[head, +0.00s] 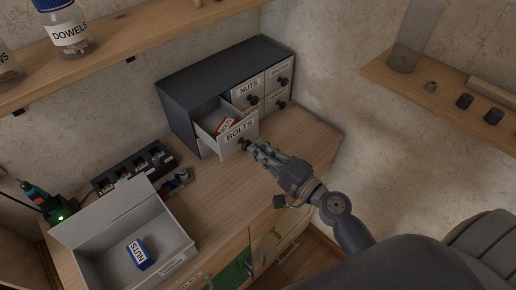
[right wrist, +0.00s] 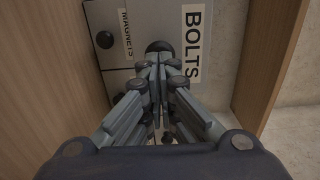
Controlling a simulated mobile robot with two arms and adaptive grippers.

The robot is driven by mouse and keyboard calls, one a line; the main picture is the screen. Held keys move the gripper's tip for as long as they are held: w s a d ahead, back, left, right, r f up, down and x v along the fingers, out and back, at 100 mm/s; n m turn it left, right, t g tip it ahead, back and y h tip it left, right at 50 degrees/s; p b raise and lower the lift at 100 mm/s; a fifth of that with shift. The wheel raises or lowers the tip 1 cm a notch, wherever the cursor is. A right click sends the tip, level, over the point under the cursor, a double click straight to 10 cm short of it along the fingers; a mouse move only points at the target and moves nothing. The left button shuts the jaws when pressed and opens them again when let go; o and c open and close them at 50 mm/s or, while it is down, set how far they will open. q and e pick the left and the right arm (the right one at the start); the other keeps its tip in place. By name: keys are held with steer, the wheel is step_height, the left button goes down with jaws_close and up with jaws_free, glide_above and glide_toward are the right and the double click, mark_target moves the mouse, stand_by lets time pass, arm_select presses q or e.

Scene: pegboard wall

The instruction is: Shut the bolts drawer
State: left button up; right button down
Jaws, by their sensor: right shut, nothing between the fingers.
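The bolts drawer (head: 230,138) is pulled out of the dark drawer cabinet (head: 205,88). Its white front carries the label BOLTS and a dark round knob. A small red and white box (head: 227,126) lies inside it. My right gripper (head: 255,146) is shut and empty, with its fingertips at the drawer front by the knob. In the right wrist view the closed fingers (right wrist: 160,72) point at the dark knob (right wrist: 160,47) beside the BOLTS label (right wrist: 193,45). I cannot tell whether they touch it. My left gripper is not in view.
An open grey box (head: 90,235) holds a blue NUTS box (head: 138,254) on the wooden bench (head: 210,205). A dark rack (head: 135,167) stands behind it. Shelves with a DOWELS jar (head: 68,30) and several small items run above and at right. Bench space before the drawer is clear.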

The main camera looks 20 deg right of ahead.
mark_target(230, 125)
steer(key=x, duration=1.2)
steer(key=shift+w+r+p, duration=0.1)
steer(key=shift+p, duration=0.3)
steer(key=shift+r, duration=0.15)
